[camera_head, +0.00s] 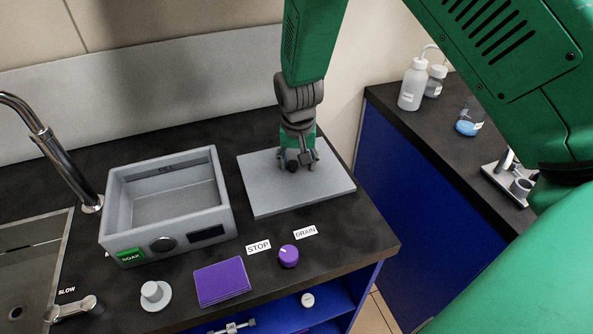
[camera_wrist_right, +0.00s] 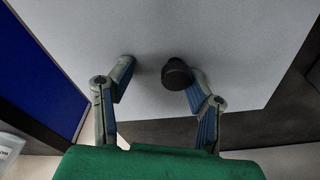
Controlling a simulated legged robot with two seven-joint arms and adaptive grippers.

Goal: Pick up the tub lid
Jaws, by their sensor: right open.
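The tub lid (camera_head: 310,194) is a flat grey plate lying on the dark counter, right of the grey tub. In the right wrist view the lid (camera_wrist_right: 235,40) fills much of the picture, with a dark round knob (camera_wrist_right: 176,73) on it. My right gripper (camera_head: 298,162) points down over the lid. In the wrist view its fingers (camera_wrist_right: 160,75) are open, with the knob between them and closer to the right-hand finger. I cannot tell whether that finger touches the knob. In the head view the gripper mostly hides the knob. My left gripper is not in view.
The open grey tub (camera_head: 112,222) stands left of the lid. In front are a purple pad (camera_head: 221,281), a purple knob (camera_head: 288,256) and a white round piece (camera_head: 155,295). A sink and tap (camera_head: 50,145) are at left. Bottles (camera_head: 413,85) stand on the right counter.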

